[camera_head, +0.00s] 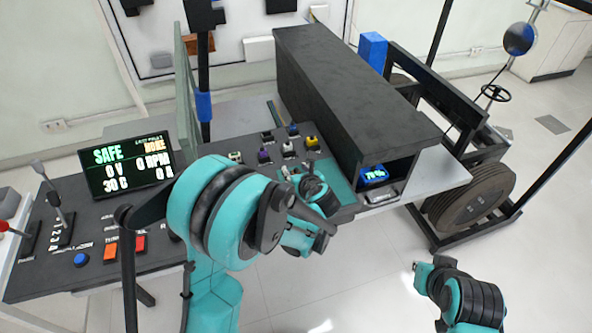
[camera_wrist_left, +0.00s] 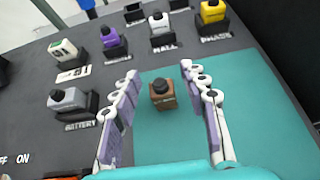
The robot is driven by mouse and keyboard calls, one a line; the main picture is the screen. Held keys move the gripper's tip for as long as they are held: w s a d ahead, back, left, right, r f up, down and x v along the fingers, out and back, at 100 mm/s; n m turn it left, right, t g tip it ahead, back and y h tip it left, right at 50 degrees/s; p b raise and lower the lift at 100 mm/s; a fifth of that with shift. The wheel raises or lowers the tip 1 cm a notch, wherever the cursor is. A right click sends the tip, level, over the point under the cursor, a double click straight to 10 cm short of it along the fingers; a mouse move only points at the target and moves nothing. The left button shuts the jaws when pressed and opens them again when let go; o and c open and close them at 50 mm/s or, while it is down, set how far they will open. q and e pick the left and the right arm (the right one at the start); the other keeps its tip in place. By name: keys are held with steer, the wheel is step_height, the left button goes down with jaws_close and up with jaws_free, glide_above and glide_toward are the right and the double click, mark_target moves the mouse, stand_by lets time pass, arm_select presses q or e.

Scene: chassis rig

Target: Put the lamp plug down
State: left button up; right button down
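A brown block-shaped plug with a dark round top (camera_wrist_left: 163,94) stands upright on the teal mat (camera_wrist_left: 262,110) in the left wrist view. Its label is too small to read, so I cannot confirm it is the lamp plug. My left gripper (camera_head: 302,180) is over the mat at the console's right end. In the left wrist view its fingers are spread wide, one on each side of the brown plug, with clear mat between. In the head view the gripper hides this plug. My right gripper (camera_head: 430,268) is at the lower right, away from the console.
Purple (camera_wrist_left: 112,42), yellow (camera_wrist_left: 212,12), white-topped (camera_wrist_left: 66,52) and grey (camera_wrist_left: 70,101) plugs stand on the dark console beside the mat. A long black box (camera_head: 345,85) rises right of it. A status screen (camera_head: 128,165) reading SAFE stands left.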

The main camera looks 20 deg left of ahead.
arm_select(q)
steer(key=shift+r, duration=0.15)
steer(key=p+v, duration=0.4)
steer(key=v, duration=0.7)
steer(key=s+a+r+n+g+h, duration=0.1)
steer(key=s+a+r+n+h, duration=0.1)
steer(key=s+n, duration=0.7)
steer(key=s+a+r+n+g+h, duration=0.2)
steer(key=s+n, duration=0.7)
steer(key=n, duration=1.1)
steer(key=shift+s+a+r+n+h, duration=0.15)
steer(key=shift+a+r+n+h, duration=0.2)
steer(key=shift+r+h, duration=0.6)
steer(key=shift+f+h, duration=0.25)
